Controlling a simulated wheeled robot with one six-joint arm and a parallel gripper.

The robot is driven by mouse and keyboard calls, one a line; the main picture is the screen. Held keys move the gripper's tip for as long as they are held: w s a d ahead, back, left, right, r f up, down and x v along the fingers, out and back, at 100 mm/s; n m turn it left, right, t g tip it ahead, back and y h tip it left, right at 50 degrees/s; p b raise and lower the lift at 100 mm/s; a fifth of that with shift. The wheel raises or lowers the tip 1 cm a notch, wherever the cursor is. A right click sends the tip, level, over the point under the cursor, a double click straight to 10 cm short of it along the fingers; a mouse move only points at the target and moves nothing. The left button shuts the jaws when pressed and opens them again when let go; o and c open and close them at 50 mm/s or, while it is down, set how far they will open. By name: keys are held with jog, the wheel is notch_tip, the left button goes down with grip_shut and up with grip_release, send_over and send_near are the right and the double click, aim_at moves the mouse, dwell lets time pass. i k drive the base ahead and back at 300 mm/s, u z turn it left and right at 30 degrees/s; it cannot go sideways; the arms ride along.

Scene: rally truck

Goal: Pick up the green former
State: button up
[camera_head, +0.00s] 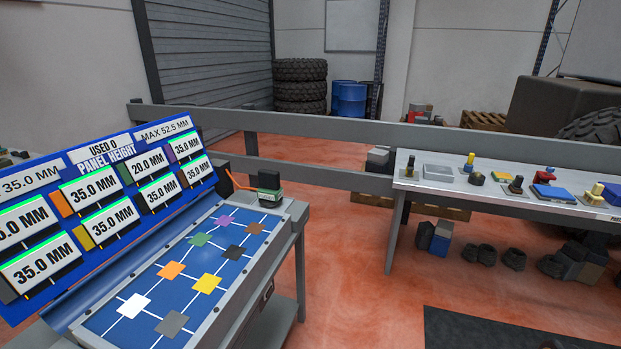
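I cannot tell for sure which thing is the green former. A flat green square (200,239) lies on the blue board (150,281) of the console at the left. A dark block with a green band (270,187) stands at the back right corner of that console, with an orange cable beside it. My gripper is not in view.
The console's upright panel (100,195) shows millimetre readings. A long grey table (480,184) at the right holds blue, yellow, red and dark parts. A grey rail (330,143) runs behind. Red floor (350,270) is open between console and table.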

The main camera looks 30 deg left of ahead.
aim_at(270, 193)
jog(key=u, duration=0.15)
jog(key=i, duration=1.75)
jog(key=u, duration=1.25)
jog(key=i, duration=0.9)
jog(key=u, duration=1.1)
